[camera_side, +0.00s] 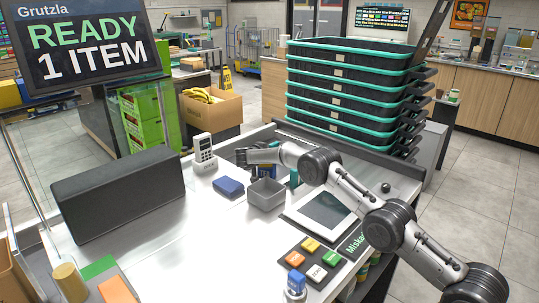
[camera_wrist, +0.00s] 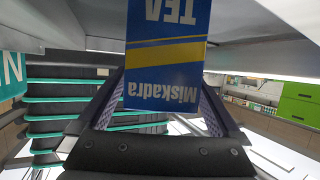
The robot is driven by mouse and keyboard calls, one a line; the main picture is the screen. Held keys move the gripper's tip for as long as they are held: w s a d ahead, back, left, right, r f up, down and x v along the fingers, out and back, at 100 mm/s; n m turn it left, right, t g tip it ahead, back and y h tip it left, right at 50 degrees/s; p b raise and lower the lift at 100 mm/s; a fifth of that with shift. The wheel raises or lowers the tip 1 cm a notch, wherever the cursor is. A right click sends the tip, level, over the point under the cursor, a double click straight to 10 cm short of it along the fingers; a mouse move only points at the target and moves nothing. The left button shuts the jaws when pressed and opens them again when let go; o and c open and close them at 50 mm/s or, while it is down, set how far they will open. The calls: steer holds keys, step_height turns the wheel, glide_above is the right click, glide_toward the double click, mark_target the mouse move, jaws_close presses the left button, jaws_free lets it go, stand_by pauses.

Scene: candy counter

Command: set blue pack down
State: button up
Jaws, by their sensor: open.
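In the wrist view a blue pack (camera_wrist: 165,75) with a yellow stripe and the words "Miskadra" and "TEA" stands between the fingers of my gripper (camera_wrist: 163,95). Its lettering is upside down in that view. My gripper is open, with one finger along each side of the pack; I cannot tell whether either finger touches it. In the side view my gripper (camera_side: 243,157) is low over the counter (camera_side: 185,228), behind the grey bin.
A small blue item (camera_side: 229,187) lies beside the open grey bin (camera_side: 266,194). A handheld terminal (camera_side: 204,153) stands behind it. A black box (camera_side: 118,194) is at the left, a stack of crates (camera_side: 345,97) behind, a screen (camera_side: 322,211) at the right. The counter's middle front is clear.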

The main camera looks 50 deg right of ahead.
steer(key=v, duration=0.4)
steer(key=shift+a+r, duration=0.1)
steer(key=shift+a, duration=0.1)
steer(key=shift+s+a+r, duration=0.1)
steer(key=shift+r, duration=1.7)
steer(key=shift+s+a+r, duration=0.1)
steer(key=shift+r, duration=1.65)
